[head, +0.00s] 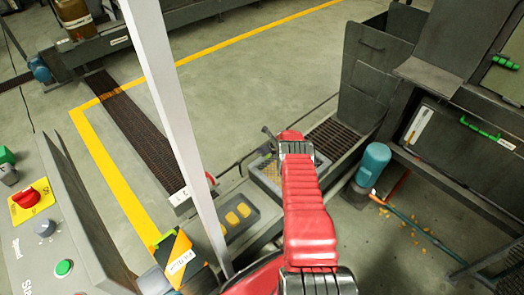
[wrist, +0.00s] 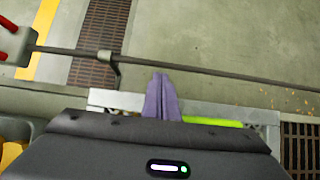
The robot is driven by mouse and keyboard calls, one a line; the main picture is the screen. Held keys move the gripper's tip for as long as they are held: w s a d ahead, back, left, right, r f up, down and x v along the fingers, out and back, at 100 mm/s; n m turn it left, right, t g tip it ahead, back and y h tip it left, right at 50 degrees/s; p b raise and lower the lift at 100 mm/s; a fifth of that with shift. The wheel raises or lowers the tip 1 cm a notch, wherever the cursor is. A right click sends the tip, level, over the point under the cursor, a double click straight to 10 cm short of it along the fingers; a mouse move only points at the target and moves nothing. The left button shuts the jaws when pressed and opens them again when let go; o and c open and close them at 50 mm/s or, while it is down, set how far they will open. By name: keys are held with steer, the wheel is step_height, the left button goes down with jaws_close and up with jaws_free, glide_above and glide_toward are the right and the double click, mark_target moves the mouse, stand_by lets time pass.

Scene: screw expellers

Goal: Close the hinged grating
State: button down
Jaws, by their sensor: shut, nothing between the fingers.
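A pale metal grating frame (wrist: 105,98) with a bright green strip (wrist: 212,122) shows just beyond my gripper in the wrist view; I take it for the hinged grating. In the head view its mesh (head: 266,174) lies left of my red arm, partly hidden by it. I cannot tell its exact angle. My gripper (wrist: 161,84) is shut and empty, its purple fingers together. The fingers overlap the frame's middle in the picture, left of the green strip; contact cannot be told. In the head view my arm hides the fingers.
A thin rod (wrist: 215,72) crosses beyond the fingers, with a grey box (wrist: 15,45) at its left end. A brown slatted grating (head: 331,139) lies right of my arm. A blue-green motor (head: 373,164) stands further right. A tray with yellow pieces (head: 226,228) lies left. Open floor lies beyond.

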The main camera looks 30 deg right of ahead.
steer(key=w+r, duration=0.3)
steer(key=r, duration=1)
steer(key=shift+a, duration=0.3)
steer(key=shift+s, duration=0.1)
